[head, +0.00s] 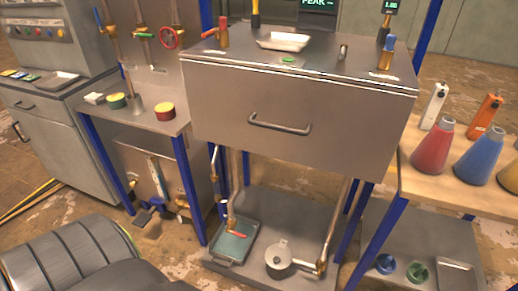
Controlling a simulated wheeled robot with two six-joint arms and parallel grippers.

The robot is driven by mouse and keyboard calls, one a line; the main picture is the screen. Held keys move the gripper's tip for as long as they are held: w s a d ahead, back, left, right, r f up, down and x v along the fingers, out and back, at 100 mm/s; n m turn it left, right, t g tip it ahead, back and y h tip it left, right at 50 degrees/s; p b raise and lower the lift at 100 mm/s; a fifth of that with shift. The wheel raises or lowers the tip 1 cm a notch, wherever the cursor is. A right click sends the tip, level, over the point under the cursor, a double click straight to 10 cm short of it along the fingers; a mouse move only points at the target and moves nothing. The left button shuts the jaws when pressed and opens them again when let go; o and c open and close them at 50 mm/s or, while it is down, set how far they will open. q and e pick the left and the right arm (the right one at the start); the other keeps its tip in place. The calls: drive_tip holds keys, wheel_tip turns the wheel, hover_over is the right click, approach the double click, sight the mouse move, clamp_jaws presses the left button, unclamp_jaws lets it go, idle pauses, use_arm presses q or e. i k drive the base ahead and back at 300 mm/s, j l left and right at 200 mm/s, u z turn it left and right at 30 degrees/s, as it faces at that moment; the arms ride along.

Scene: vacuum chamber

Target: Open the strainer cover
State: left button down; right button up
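A round metal pot-like body with a pale lid (279,250), which looks like the strainer and its cover, stands on the low shelf under the drawer cabinet. The lid appears to be on, with a small knob or fitting on top. A copper pipe with a brass fitting (320,267) runs down just to its right. Neither of my grippers shows in the head view.
A shallow tray (235,244) with a red-handled valve above it is left of the strainer. The drawer cabinet (290,115) overhangs the shelf, and blue posts (190,190) flank it. Coloured flasks (433,147) stand on the right bench. A ribbed grey cylinder (62,262) fills the lower left.

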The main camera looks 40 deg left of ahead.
sight(279, 255)
drive_tip(key=u, duration=1)
